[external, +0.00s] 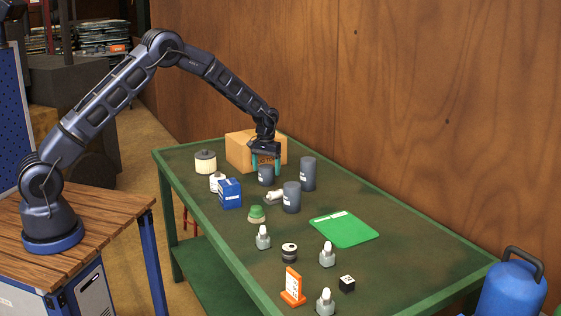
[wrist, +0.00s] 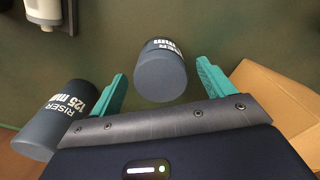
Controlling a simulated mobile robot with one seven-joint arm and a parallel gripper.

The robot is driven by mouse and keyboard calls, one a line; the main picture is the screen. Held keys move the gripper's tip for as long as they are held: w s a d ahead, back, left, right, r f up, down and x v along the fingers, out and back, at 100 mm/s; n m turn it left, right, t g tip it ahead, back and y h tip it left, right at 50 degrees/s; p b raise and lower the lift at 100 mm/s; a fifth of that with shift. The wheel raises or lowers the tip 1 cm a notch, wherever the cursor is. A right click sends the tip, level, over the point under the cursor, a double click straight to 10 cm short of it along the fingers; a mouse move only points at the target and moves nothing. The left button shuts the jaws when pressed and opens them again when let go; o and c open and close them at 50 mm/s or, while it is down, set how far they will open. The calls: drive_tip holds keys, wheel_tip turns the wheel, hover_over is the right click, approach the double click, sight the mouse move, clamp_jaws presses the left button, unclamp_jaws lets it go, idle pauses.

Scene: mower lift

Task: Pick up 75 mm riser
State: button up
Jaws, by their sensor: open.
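A short dark grey cylinder (external: 265,176) stands on the green table in front of the cardboard box; I take it as the 75 mm riser. In the wrist view this riser (wrist: 160,76) lies between my fingertips, its white label only partly readable. My gripper (external: 266,164) is open just above it, teal fingers on either side; in the wrist view the gripper (wrist: 162,69) shows a gap around the riser. A taller riser (external: 308,174), marked 125 mm in the wrist view (wrist: 45,122), stands to the right. Another grey riser (external: 291,198) stands nearer the camera.
The cardboard box (external: 240,150) is close behind my gripper. A blue box (external: 230,193), a white cylinder lying down (external: 274,197) and a green-capped item (external: 257,214) are nearby. A green sheet (external: 345,230) lies to the right. Several small parts stand at the front.

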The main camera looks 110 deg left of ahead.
sight(265, 167)
wheel_tip(265, 167, down, 3)
drive_tip(key=shift+f, duration=0.2)
drive_tip(key=c, duration=1.2)
drive_tip(key=shift+r, duration=0.1)
